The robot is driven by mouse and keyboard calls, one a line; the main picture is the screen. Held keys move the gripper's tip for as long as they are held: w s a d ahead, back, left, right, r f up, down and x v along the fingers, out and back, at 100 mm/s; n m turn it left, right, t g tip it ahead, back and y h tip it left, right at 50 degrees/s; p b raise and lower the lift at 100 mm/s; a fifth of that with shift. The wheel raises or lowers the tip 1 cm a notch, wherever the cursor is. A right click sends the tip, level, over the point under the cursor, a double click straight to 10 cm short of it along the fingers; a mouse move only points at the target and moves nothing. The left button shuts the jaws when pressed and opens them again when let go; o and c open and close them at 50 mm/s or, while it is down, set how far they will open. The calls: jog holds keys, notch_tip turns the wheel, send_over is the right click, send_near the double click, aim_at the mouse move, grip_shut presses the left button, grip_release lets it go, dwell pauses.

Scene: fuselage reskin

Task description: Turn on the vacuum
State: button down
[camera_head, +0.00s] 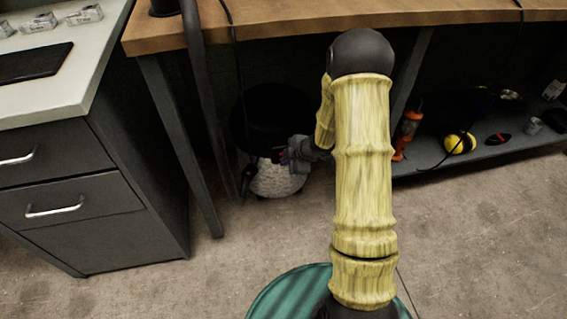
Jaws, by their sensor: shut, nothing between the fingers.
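The vacuum (277,182) stands on the floor under the wooden workbench, with a black upper part and a pale speckled lower part. Its hose (203,90) runs up on its left to the bench edge. My gripper (281,155) is at the vacuum's front right side, shut and empty, small and dark in the picture. I cannot tell whether its fingertips touch the vacuum. The vacuum's switch cannot be made out. My yellow-covered arm hides the area to the right of the vacuum.
The workbench top (290,18) overhangs the vacuum, with a bench leg (180,150) on the left. A grey drawer cabinet (75,190) stands at the left. A low shelf (480,155) on the right holds an orange tool (406,130) and a yellow item (459,143). The front floor is clear.

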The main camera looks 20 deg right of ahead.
jog(key=shift+d+r, duration=0.15)
jog(key=shift+s+r+p, duration=0.2)
jog(key=shift+r+p, duration=0.55)
jog(key=shift+p, duration=0.25)
jog(key=shift+f, duration=0.1)
jog(key=s+d+r+p, duration=0.3)
jog(key=s+r, duration=0.3)
jog(key=s, duration=0.4)
jog(key=shift+s+r, duration=0.15)
jog(key=shift+r, duration=0.1)
jog(key=shift+d, duration=0.1)
